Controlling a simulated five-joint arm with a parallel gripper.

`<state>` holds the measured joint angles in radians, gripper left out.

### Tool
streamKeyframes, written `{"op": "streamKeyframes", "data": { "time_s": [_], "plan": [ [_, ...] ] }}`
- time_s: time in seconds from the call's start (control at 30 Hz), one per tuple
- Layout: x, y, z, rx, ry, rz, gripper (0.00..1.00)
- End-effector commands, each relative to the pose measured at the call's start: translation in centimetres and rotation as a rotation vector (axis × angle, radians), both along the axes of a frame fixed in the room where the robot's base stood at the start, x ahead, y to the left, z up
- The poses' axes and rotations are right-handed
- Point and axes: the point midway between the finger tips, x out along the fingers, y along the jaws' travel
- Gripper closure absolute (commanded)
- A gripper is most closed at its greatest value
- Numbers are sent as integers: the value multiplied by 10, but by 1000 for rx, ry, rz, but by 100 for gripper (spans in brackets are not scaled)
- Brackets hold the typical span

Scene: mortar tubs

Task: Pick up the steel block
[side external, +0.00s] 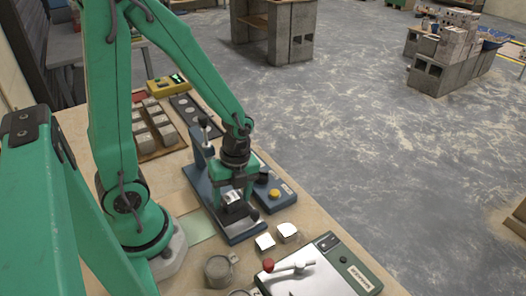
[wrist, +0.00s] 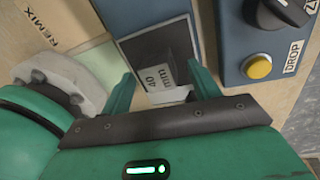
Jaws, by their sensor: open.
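My gripper (side external: 236,192) is low over the stand. In the wrist view my green fingers (wrist: 164,90) are apart, one on each side of the block's near end. They look open with gaps beside the block. The block's near end is partly hidden by my gripper body, and I cannot tell its full height.
A blue control box (side external: 272,190) with a yellow button is close to the right of the stand. Two shiny pale blocks (side external: 265,242) (side external: 288,232) lie in front. A grey cup (side external: 219,270) and a green-edged box with a red-knobbed lever (side external: 320,268) are nearer. Block trays (side external: 155,128) stand behind.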

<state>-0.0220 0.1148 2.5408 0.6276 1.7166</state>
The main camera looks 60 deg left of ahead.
Motion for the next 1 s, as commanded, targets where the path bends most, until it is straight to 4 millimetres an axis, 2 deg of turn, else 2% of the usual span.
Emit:
{"op": "streamKeyframes", "data": {
  "time_s": [0.43, 0.73, 1.0],
  "plan": [
    [0, 0, 0, 0, 0, 0, 40],
    [0, 0, 0, 0, 1, 0, 99],
    [0, 0, 0, 0, 2, 0, 100]
  ]
}}
